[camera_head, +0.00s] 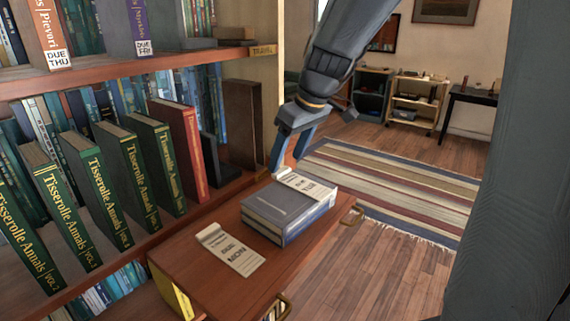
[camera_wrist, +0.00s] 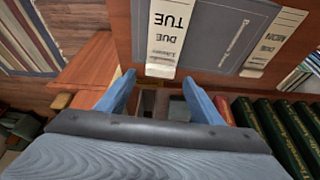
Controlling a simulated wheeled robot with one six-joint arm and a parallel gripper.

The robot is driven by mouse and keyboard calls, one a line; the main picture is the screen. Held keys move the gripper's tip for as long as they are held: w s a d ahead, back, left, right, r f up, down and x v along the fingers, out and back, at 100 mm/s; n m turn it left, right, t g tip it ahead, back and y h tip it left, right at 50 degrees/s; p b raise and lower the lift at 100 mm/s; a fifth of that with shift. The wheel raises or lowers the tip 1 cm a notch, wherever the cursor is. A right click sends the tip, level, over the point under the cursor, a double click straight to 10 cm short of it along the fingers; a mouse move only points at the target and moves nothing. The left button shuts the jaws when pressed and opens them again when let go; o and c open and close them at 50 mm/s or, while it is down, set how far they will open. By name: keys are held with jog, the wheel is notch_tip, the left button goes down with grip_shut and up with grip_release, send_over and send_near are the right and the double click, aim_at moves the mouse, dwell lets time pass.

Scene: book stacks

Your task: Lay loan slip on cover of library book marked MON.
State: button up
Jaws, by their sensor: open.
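A grey-blue book (camera_head: 285,208) lies flat on the brown wooden top (camera_head: 185,268); its cover also shows in the wrist view (camera_wrist: 215,38). A pale slip printed DUE TUE (camera_head: 308,186) lies across the book's far end; it also shows in the wrist view (camera_wrist: 170,30). A second pale slip, printed DUE MON (camera_head: 232,252), lies on the wood by the book's near side; it also shows in the wrist view (camera_wrist: 273,42). My gripper (camera_head: 282,163) is open and empty at the book's far end. In the wrist view, the TUE slip's end is just beyond its fingertips (camera_wrist: 159,80).
A bookshelf with green Tisserolle Annals volumes (camera_head: 128,170) and a red book (camera_head: 180,145) stands close on the left. Spines above carry DUE THU and DUE FRI labels. A striped rug (camera_head: 390,185) lies on open floor beyond.

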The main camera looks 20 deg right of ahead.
aim_at(299, 182)
jog(key=b+v, duration=0.1)
jog(key=v, duration=0.8)
